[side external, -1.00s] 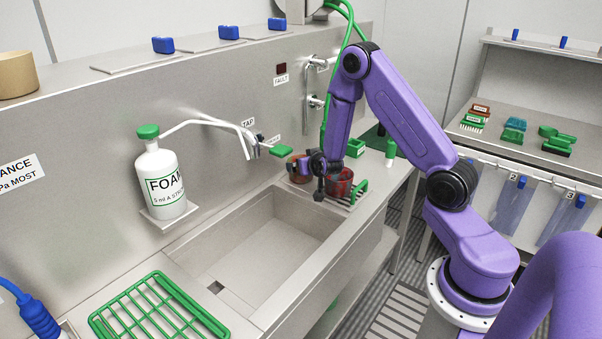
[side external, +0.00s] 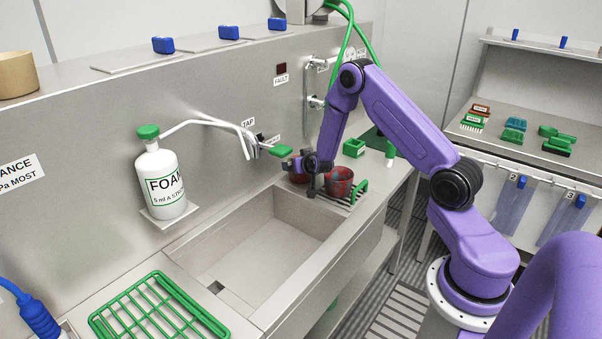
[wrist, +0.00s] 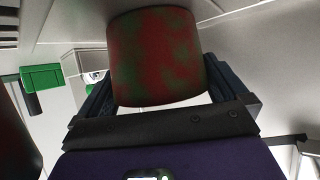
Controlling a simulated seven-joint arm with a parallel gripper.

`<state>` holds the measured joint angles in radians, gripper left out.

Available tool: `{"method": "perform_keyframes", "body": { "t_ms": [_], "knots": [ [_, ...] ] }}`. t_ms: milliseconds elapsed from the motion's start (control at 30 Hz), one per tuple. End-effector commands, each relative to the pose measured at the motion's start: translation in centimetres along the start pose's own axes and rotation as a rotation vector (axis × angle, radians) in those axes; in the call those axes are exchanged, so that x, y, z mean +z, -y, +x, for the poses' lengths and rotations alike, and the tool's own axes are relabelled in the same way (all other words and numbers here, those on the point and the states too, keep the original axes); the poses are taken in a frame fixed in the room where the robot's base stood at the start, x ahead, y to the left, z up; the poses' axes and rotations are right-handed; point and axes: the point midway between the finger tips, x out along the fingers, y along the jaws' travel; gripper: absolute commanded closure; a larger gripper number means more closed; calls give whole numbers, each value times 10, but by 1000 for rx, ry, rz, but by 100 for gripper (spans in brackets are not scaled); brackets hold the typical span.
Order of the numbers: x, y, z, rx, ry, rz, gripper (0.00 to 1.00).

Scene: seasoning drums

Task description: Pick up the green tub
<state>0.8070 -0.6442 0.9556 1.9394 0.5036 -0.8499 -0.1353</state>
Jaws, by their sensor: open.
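A round tub, dark red with green patches (side external: 338,181), stands on the rack at the far end of the sink. In the wrist view the tub (wrist: 157,58) fills the space ahead of my gripper, a finger showing on either side. My gripper (side external: 316,178) is open beside the tub in the side view; whether the fingers touch it cannot be told. A second reddish-brown tub (side external: 298,177) stands to its left, partly hidden by my gripper.
The tap with its green lever (side external: 281,150) reaches out close to my gripper. The sink basin (side external: 270,240) lies in front, empty. A green wire rack (side external: 158,308) lies at the near end.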

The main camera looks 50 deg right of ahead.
Motion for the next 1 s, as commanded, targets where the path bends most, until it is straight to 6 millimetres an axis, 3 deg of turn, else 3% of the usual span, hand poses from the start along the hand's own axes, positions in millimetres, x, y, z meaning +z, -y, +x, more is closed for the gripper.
{"method": "perform_keyframes", "body": {
  "t_ms": [33, 67, 167, 200, 667, 867, 1000],
  "knots": [
    [0, 0, 0, 0, 0, 0, 0],
    [0, 0, 0, 0, 0, 0, 6],
    [0, 0, 0, 0, 0, 1, 39],
    [0, 0, 0, 0, 0, 0, 43],
    [-2, 0, -2, 0, 2, 0, 44],
    [-18, 0, -9, 1, -2, 3, 44],
    [-32, -1, -26, -1, -1, 1, 44]
  ]
}}
